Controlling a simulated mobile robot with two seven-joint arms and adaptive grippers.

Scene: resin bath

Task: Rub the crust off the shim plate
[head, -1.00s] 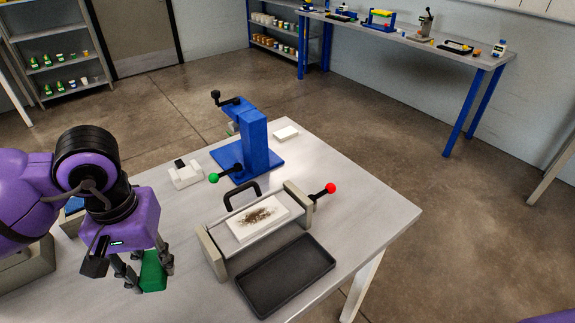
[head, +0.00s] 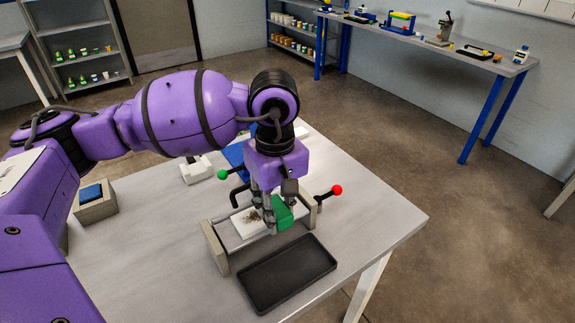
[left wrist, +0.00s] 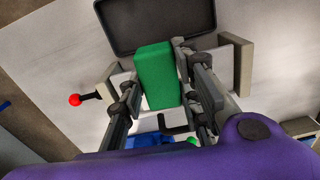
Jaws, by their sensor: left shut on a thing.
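The shim plate (head: 242,230) is a white slab lying in a holder between two pale end blocks. A dark brown crust (head: 252,215) shows on its left part; its right part is hidden by my gripper. My left gripper (head: 279,207) is over the right part of the plate, shut on a green block (head: 284,214). The left wrist view shows the green block (left wrist: 155,72) between the fingers (left wrist: 157,88). I cannot tell whether the block touches the plate. My right gripper is out of view.
A black tray (head: 287,273) lies in front of the holder. A red-knobbed lever (head: 337,190) sticks out at its right. My arm mostly hides a blue stand (head: 232,155). A box with a blue top (head: 93,195) sits at left. The table's right end is clear.

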